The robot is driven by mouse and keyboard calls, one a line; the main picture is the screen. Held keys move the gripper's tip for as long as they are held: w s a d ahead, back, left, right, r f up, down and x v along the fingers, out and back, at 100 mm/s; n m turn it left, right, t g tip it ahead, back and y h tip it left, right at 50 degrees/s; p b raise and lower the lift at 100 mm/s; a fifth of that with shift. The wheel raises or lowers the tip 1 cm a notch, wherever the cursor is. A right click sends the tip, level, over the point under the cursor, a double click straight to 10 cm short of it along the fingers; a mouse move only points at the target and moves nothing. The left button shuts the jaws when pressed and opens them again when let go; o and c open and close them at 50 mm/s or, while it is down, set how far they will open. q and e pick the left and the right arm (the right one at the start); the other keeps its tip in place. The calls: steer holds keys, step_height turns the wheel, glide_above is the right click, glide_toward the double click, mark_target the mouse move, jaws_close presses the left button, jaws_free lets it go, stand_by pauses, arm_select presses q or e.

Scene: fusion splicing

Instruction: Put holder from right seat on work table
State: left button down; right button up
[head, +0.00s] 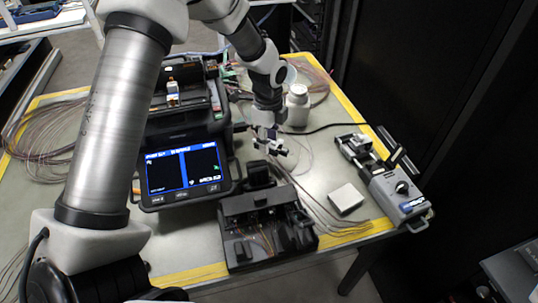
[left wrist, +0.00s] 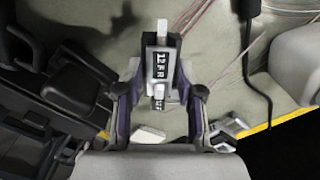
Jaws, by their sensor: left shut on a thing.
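My left gripper (head: 270,143) is over the work table (head: 322,160), to the right of the black fusion splicer (head: 185,150). In the left wrist view its two fingers (left wrist: 160,100) are shut on the holder (left wrist: 160,68), a small dark block with white lettering and pale ends. Bare table shows beyond the holder. I cannot tell whether the holder touches the table. The gripper and arm partly cover the holder in the head view. The splicer's right seat is not clear to see. My right gripper is out of view.
A black tool tray (head: 266,225) stands in front of the gripper. A white bottle (head: 297,106) stands behind it. A white box (head: 346,198) and a grey device (head: 395,190) lie to the right. Thin fibres and a black cable cross the table.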

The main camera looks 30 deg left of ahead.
mark_target(268, 160)
arm_select(q)
steer(key=shift+f, duration=2.3)
steer(key=c, duration=0.7)
jaws_free()
steer(key=shift+f, duration=0.1)
step_height(268, 160, up, 12)
steer(key=shift+r, duration=0.15)
steer(key=shift+r, duration=0.1)
